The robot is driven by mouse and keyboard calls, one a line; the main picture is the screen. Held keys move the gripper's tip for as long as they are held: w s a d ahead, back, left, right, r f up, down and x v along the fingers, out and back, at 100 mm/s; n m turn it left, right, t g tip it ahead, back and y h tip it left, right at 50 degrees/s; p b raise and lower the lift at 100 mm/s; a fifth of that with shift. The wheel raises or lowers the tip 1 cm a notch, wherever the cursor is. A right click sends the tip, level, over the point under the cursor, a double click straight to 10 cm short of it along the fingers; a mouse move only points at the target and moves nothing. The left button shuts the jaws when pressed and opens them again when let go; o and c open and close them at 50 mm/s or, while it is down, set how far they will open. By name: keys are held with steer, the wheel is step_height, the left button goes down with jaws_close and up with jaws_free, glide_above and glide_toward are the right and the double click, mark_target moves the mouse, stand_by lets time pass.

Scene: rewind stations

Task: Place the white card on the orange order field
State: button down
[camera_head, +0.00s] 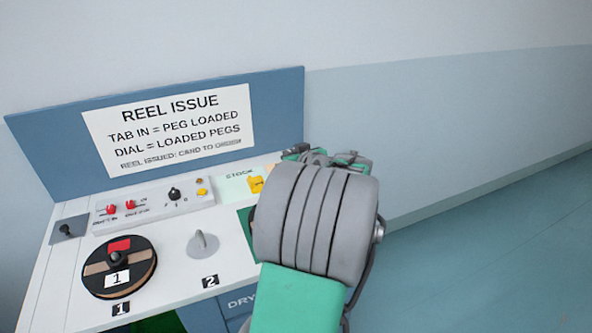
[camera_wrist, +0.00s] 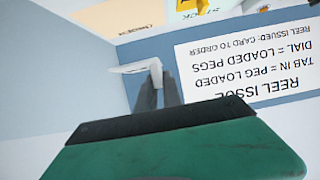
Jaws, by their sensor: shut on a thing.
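My gripper (camera_wrist: 158,85) is shut on the white card (camera_wrist: 128,69), which shows edge-on and tilted at the fingertips in the wrist view. It is held in front of the blue back panel, apart from the console top. In the head view my grey wrist and green forearm hide the fingers and card. A pale patch with small upside-down lettering (camera_wrist: 143,26) shows at the top of the wrist view, partly cut off.
The console (camera_head: 60,285) carries a black reel (camera_head: 118,268) marked 1, a grey peg (camera_head: 203,244) at 2, and a switch box (camera_head: 150,207). A yellow piece (camera_head: 256,184) lies on the STOCK patch. The blue sign panel (camera_head: 285,110) stands behind. Right of the console is open floor.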

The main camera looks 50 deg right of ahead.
steer(key=w+d+f, duration=0.1)
steer(key=d+f, duration=0.2)
steer(key=w+d+f+p, duration=0.1)
steer(key=w+d+f, duration=0.1)
steer(key=d+f, duration=0.1)
steer(key=w+d+f+p, duration=0.1)
steer(key=w+d+f, duration=0.1)
steer(key=d+f, duration=0.1)
steer(key=shift+w+d, duration=0.1)
steer(key=shift+d, duration=0.55)
step_height(320, 180, down, 3)
steer(key=shift+d+r+p, duration=0.1)
steer(key=shift+r+p, duration=0.1)
steer(key=shift+p, duration=0.3)
steer(key=shift+f+b, duration=0.35)
steer(key=shift+f, duration=0.15)
steer(key=c, duration=1.5)
jaws_free()
steer(key=shift+r, duration=0.1)
